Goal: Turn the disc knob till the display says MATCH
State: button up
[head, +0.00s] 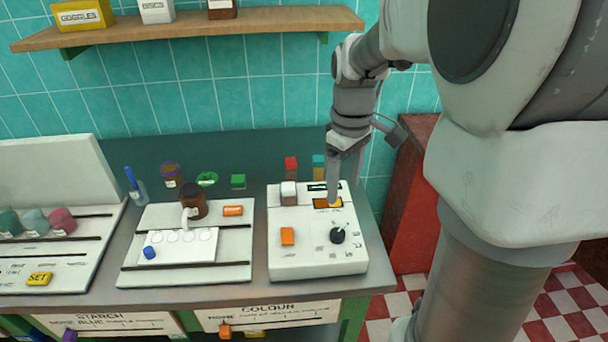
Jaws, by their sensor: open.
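A white instrument box (300,262) stands at the right end of the counter. Its black disc knob (337,236) is on the right of the front part, with dark marks around it. A small dark display (318,187) with greenish lettering is near the back; I cannot read its text. The gripper is open; I see nothing held.
An orange block (288,236) is on the box's left, with a white-topped piece (288,190) behind. Red (291,167) and teal (319,165) blocks stand behind the box. A white tray (130,275) with a brown jar (194,203) is left. A shelf (200,27) hangs above.

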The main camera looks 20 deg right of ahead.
aim_at(338, 233)
notch_tip(338, 233, down, 14)
jog(key=shift+r+b, duration=0.1)
jog(key=shift+b, duration=0.8)
grip_shut()
